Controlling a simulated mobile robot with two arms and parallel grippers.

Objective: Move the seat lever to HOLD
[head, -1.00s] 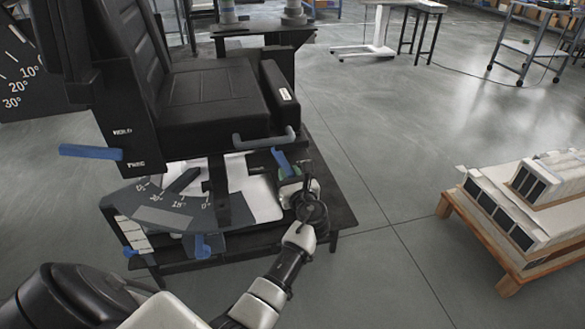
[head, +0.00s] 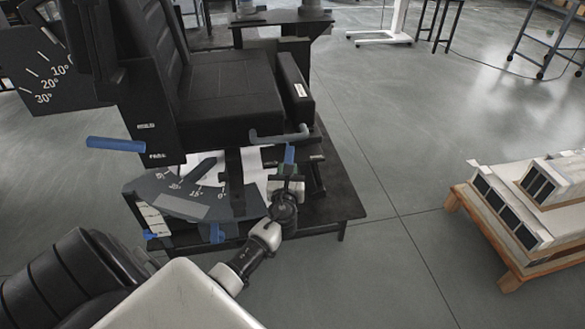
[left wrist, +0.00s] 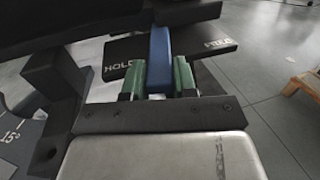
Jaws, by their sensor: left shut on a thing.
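The seat lever is a blue bar (head: 289,156) below the front right corner of the black seat (head: 230,92). It also shows in the left wrist view (left wrist: 160,60), standing upright between the HOLD label (left wrist: 119,66) on the left and the FREE label (left wrist: 217,43) on the right. My left gripper (head: 288,178) is at the lever, below the seat. My right gripper is not in view.
Another blue lever (head: 115,144) sticks out on the left, beside its own labels. A grey angle dial (head: 185,192) and a grey bent handle (head: 280,136) are close to my arm. A wooden pallet (head: 480,228) with white boxes stands right; floor between is clear.

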